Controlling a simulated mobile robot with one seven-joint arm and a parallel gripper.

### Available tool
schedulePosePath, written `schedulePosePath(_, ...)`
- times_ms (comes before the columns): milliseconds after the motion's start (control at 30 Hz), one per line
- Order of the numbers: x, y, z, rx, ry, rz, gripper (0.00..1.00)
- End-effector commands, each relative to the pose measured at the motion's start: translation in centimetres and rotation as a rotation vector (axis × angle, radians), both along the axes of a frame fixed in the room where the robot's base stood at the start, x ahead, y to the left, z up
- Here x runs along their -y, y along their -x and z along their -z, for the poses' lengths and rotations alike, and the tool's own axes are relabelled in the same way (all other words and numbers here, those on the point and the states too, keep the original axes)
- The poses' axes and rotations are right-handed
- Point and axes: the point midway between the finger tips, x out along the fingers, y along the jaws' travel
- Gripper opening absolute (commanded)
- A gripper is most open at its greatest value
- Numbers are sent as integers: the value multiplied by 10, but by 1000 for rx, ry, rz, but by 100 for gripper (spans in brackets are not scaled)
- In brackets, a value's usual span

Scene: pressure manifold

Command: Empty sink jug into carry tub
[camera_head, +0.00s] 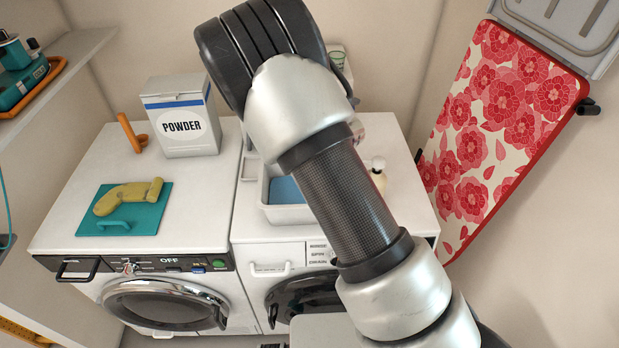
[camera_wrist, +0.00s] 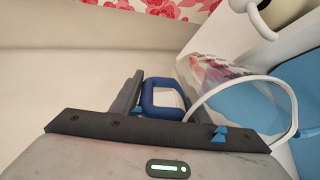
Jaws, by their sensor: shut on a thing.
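In the wrist view my gripper (camera_wrist: 160,98) is shut on the blue handle (camera_wrist: 150,86) of a clear jug (camera_wrist: 208,72). The jug's see-through body lies to the right of the fingers, with a pale curved rim beside it. How much it holds is hard to tell. In the head view my arm hides the gripper; a bit of clear, pinkish surface shows just right of the arm. A white tub (camera_head: 290,215) with blue inside stands on the right-hand machine, partly behind my arm. A blue surface (camera_wrist: 268,115) also shows beyond the jug in the wrist view.
A POWDER box (camera_head: 183,118) and a yellow curved item (camera_head: 128,196) on a teal board (camera_head: 148,216) are on the left machine. A small bottle (camera_head: 378,177) stands right of my arm. A floral ironing board (camera_head: 500,120) leans at the right wall.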

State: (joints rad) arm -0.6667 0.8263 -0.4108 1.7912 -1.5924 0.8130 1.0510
Motion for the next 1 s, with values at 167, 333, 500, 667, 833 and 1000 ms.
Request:
schedulePosePath(167, -2, 2, -3, 13, 13, 1, 0)
schedulePosePath(333, -4, 5, -4, 22, 23, 0, 0)
schedulePosePath(500, -6, 7, -6, 32, 32, 0, 0)
schedulePosePath(667, -8, 8, -7, 39, 38, 0, 0)
schedulePosePath(833, -9, 10, -8, 48, 48, 0, 0)
schedulePosePath(1000, -12, 12, -10, 59, 60, -1, 0)
